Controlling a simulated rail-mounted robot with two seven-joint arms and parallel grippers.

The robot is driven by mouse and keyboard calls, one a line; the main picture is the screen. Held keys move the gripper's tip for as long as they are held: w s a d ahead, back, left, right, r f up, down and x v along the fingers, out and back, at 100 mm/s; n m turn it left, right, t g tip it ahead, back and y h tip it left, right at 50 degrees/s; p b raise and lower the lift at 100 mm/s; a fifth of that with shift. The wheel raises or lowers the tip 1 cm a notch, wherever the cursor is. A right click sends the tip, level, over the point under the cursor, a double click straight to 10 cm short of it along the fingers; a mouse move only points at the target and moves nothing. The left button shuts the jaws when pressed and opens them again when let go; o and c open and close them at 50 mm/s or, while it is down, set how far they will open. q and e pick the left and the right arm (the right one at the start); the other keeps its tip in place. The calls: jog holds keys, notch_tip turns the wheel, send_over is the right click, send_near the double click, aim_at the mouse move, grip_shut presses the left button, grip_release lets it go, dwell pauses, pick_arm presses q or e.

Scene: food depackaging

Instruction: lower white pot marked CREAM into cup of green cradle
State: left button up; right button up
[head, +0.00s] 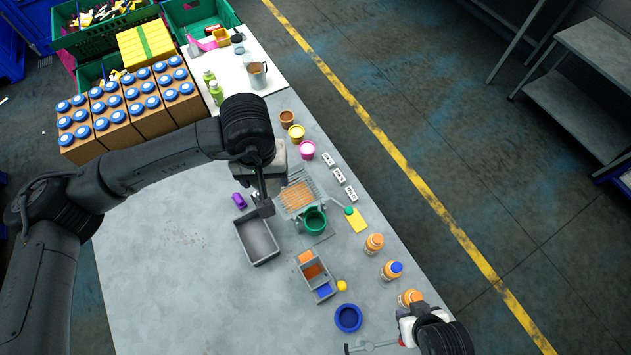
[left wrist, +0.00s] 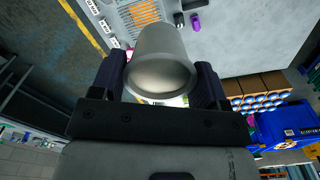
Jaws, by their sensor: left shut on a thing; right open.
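The pale pot (left wrist: 162,65) is between the two dark fingers of my left gripper (left wrist: 160,80) in the left wrist view. The gripper is shut on it. Its wide, smooth end face shows, and no CREAM marking is legible. In the head view my left gripper (head: 264,203) is over the table, just left of the green cradle cup (head: 315,220), and I cannot make out the pot there. The round cup stands on a grey base. My right gripper (head: 405,325) is open at the lower right, partly hidden by its own arm.
A grey tray (head: 257,240) lies below my left gripper. A grilled plate (head: 298,194) is behind the cup, and a yellow paddle (head: 356,220) is to its right. A divided box (head: 315,275), blue ring (head: 348,318) and orange jars (head: 374,243) stand nearer. The table's left front is clear.

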pick_arm(q)
jog(key=w+d+f+b, duration=0.25)
jog(key=d+f, duration=0.35)
jog(key=d, duration=0.4)
notch_tip(320, 180, down, 10)
jog(key=b, duration=0.1)
jog(key=shift+w+n+b, duration=0.2)
jog(key=shift+n+b, duration=0.1)
jog(key=shift+b, duration=0.1)
